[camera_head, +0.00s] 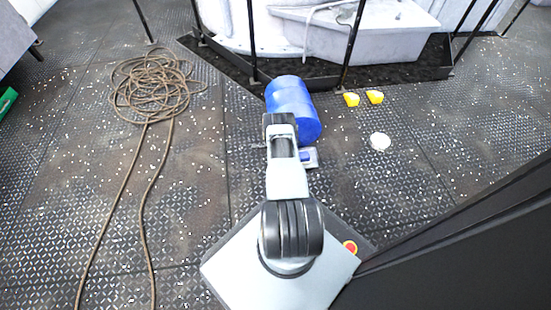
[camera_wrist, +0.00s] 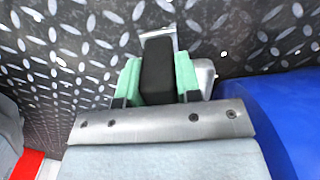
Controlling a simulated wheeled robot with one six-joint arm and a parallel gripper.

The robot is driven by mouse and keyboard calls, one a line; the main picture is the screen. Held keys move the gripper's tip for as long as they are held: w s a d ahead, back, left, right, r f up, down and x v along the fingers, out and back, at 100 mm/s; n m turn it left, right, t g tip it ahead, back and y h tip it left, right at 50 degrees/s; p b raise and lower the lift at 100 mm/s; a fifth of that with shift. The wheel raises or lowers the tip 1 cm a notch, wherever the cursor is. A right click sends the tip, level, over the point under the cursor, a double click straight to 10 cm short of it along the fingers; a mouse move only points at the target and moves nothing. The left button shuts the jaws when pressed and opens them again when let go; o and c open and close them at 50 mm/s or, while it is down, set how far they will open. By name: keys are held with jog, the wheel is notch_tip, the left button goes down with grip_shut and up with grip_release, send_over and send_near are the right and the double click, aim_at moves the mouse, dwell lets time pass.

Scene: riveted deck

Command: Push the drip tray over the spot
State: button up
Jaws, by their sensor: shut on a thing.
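My gripper (camera_wrist: 155,82) has green-lined fingers and is shut on a black block (camera_wrist: 157,70). A silvery metal piece shows behind the block and beside the right finger (camera_wrist: 206,78); it may be part of the drip tray, but most of it is hidden. In the head view a small grey, tray-like piece with a blue patch (camera_head: 311,157) lies just right of my arm, by the blue drum. My arm hides the gripper there. A white round thing (camera_head: 380,142) on the deck to the right may be the spot; I cannot tell whether it is flat.
A blue drum (camera_head: 290,102) lies close ahead; its side also fills the right of the wrist view (camera_wrist: 280,115). Two yellow pieces (camera_head: 352,100) (camera_head: 375,97) lie beyond it. A coiled rope (camera_head: 150,90) trails down the left. A dark panel blocks the lower right. The deck right of the drum is mostly open.

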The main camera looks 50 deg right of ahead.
jog(key=shift+a, duration=0.1)
jog(key=o, duration=1)
jog(key=shift+o, duration=0.2)
notch_tip(320, 180, up, 14)
jog(key=p, duration=0.6)
jog(key=shift+p, duration=0.3)
jog(key=shift+w, duration=0.1)
